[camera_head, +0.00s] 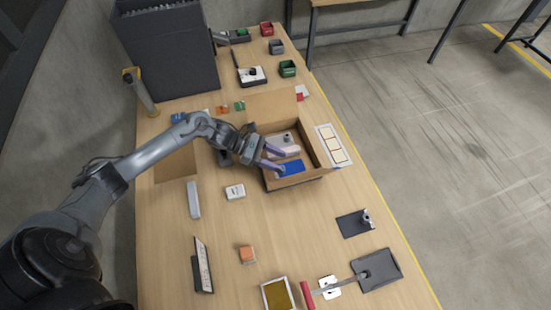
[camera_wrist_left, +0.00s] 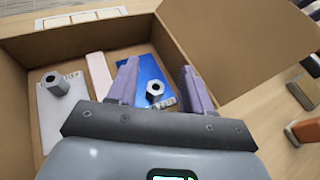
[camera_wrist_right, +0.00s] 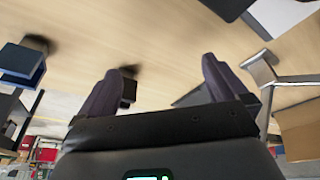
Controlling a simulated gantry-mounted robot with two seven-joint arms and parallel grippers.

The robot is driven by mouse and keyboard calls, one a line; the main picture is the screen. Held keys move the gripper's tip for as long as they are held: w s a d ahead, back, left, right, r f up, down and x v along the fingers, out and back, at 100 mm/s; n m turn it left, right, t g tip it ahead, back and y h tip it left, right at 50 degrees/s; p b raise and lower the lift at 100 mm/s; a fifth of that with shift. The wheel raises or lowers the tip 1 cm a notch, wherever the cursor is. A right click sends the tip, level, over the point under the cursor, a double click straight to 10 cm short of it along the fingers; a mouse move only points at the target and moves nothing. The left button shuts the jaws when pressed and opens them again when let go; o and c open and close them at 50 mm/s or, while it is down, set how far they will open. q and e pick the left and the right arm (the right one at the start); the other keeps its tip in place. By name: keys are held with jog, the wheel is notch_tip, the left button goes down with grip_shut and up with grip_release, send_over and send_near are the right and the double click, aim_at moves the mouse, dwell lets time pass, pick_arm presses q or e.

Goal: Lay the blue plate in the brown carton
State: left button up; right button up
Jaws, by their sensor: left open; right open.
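The blue plate (camera_head: 291,168) lies flat inside the open brown carton (camera_head: 298,183), near the carton's front side. In the left wrist view the blue plate (camera_wrist_left: 152,72) carries a grey hex nut (camera_wrist_left: 155,91) and a small printed label. My left gripper (camera_head: 273,158) reaches into the carton from the left. Its fingers (camera_wrist_left: 158,82) are spread apart over the plate, and I see nothing clamped between them. My right gripper (camera_wrist_right: 160,85) shows only in its own wrist view, open and empty.
A whitish plate with a hex nut (camera_wrist_left: 57,82) and a pale pink bar (camera_wrist_left: 98,74) lie in the carton beside the blue plate. The carton's walls and raised flaps surround my left fingers. A white card (camera_head: 333,145) lies right of the carton. The bench in front is partly clear.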

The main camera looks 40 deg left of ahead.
jog(key=shift+r, duration=0.1)
pick_arm(q)
jog(key=shift+r+p, duration=0.75)
jog(key=shift+p, duration=0.25)
pick_arm(e)
jog(key=shift+r, duration=0.95)
pick_arm(q)
jog(key=shift+s+a, duration=0.15)
jog(key=shift+a, duration=0.15)
pick_arm(e)
jog(key=shift+d+f+b, duration=0.1)
jog(key=shift+f+b, duration=0.2)
jog(key=shift+f, duration=0.05)
pick_arm(q)
jog(key=v, duration=1.1)
jog(key=shift+s+a, duration=0.1)
jog(key=shift+a, duration=0.05)
